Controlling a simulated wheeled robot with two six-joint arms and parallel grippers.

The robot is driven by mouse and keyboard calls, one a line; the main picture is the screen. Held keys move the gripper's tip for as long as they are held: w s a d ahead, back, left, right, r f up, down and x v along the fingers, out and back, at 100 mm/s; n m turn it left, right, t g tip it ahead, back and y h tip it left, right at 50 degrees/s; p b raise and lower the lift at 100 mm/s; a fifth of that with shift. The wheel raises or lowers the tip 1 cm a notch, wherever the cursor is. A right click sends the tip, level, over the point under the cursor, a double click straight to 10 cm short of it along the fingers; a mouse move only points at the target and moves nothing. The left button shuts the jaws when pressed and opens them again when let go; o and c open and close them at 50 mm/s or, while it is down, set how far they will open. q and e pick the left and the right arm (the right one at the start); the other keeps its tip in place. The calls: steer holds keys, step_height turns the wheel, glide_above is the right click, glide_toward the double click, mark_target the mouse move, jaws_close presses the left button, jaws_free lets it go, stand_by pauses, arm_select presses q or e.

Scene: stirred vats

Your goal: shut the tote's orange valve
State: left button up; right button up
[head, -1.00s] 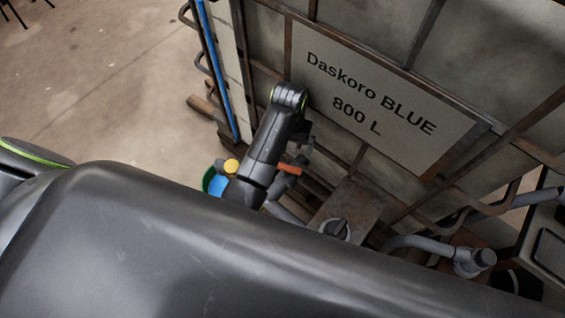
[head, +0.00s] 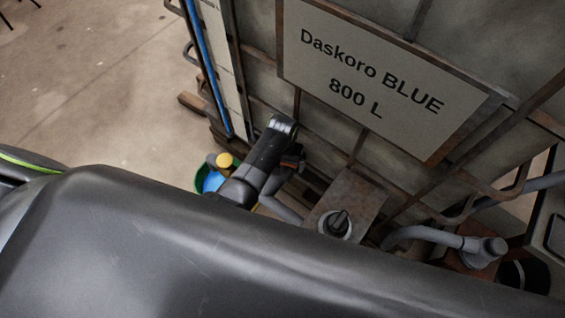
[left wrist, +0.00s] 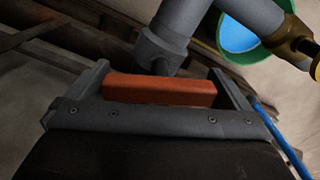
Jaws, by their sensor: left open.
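The tote (head: 455,150) is a caged tank with a sign reading "Daskoro BLUE 800 L". In the left wrist view, its orange valve handle (left wrist: 160,90) is a short bar beside a grey pipe (left wrist: 178,25). My left gripper (left wrist: 158,72) is open, one finger at each end of the handle, with the bar lying between them. I cannot tell whether they touch. In the head view my left gripper (head: 291,160) is low at the tote's front, and my arm hides most of the valve. My right gripper is not in view.
A green bucket with blue liquid (head: 212,181) stands on the floor by the outlet, also in the left wrist view (left wrist: 240,38). Floor at left is clear.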

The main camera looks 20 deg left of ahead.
arm_select(q)
steer(key=shift+f, duration=0.1)
steer(key=c, duration=0.7)
steer(key=shift+r+m+p, duration=0.25)
steer(key=shift+m+p, duration=0.25)
steer(key=shift+p, duration=0.2)
steer(key=shift+m+p, duration=0.85)
steer(key=shift+m, duration=0.05)
steer(key=shift+f+m+p, duration=0.25)
steer(key=shift+m+p, duration=0.15)
steer(key=shift+m, duration=0.5)
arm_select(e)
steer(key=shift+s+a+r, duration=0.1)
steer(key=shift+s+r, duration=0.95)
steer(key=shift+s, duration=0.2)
